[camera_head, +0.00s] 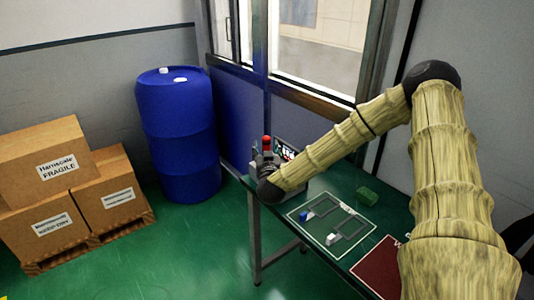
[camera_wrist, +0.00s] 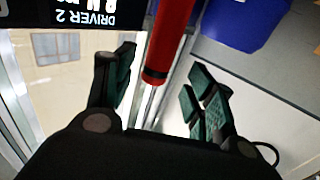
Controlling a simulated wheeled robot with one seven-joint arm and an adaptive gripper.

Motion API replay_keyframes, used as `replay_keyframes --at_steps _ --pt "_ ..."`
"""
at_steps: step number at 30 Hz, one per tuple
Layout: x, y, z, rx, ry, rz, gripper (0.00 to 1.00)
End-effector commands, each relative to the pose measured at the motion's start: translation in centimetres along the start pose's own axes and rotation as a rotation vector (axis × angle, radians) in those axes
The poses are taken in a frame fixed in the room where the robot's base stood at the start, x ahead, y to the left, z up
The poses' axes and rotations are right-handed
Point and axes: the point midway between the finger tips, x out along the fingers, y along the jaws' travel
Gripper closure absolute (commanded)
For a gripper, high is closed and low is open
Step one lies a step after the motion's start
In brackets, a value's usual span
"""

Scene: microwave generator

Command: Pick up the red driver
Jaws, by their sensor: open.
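In the head view the red driver (camera_head: 267,141) shows as a small red top just above my gripper (camera_head: 265,158), at the far end of the table. My gripper is open and empty. I cannot tell how the driver is supported, as the gripper and arm hide its lower part.
A dark panel labelled "DRIVER 2" (camera_wrist: 95,14) is close beside the driver. A blue barrel (camera_head: 178,135) and cardboard boxes (camera_head: 45,160) stand left.

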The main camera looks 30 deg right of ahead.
Motion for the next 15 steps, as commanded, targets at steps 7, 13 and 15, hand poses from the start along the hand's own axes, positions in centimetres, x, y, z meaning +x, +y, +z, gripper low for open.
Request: replay_keyframes --at_steps 7,13,15 --pt "3.1 0.5 -0.4 0.000 0.000 0.003 0.45" --pt "4.6 0.4 -0.3 0.000 0.001 0.002 0.45" --pt "4.7 0.4 -0.3 0.000 0.001 0.001 0.45"
